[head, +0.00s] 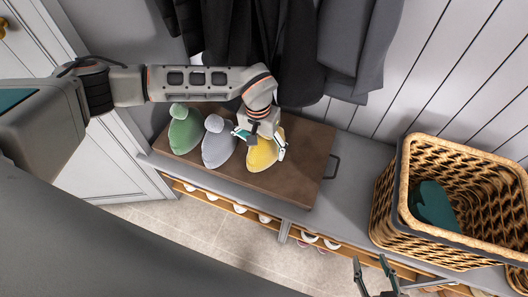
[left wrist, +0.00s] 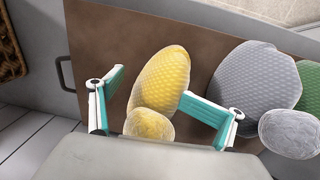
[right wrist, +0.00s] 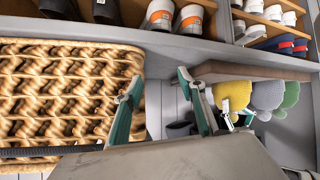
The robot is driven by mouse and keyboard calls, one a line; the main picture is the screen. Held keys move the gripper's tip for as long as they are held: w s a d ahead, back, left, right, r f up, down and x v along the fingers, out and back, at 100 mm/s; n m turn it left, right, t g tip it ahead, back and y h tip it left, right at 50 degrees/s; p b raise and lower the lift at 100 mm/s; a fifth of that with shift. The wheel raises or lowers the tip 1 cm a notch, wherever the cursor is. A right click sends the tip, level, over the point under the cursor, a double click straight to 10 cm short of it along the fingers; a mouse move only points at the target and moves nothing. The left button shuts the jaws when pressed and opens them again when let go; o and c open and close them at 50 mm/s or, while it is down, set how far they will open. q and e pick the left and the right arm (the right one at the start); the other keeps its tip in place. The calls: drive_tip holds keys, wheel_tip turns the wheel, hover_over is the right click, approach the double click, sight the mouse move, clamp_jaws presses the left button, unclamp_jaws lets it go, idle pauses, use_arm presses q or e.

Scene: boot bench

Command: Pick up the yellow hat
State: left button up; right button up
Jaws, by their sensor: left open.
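The yellow hat (head: 262,155) lies on a brown board (head: 305,165) on the bench, at the right end of a row of hats. In the left wrist view the yellow hat (left wrist: 165,80) and its pompom (left wrist: 150,124) sit between the spread fingers. My left gripper (head: 259,146) is open over the hat, one finger on each side. I cannot tell whether the fingers touch it. My right gripper (head: 376,276) is open and empty, low at the front, away from the hats. In the right wrist view the yellow hat (right wrist: 232,96) shows beyond the right gripper (right wrist: 163,96).
A grey hat (head: 218,148) lies close left of the yellow one, then a green hat (head: 184,134). Dark coats (head: 255,45) hang behind the board. A wicker basket (head: 400,215) with a teal item (head: 433,205) stands at right. Shoes fill the shelf below. The board's right end is bare.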

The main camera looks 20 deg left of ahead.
use_arm(q)
drive_tip(key=shift+f, duration=0.75)
drive_tip(key=shift+r, duration=0.1)
drive_tip(key=c, duration=1)
drive_tip(key=shift+r, duration=0.1)
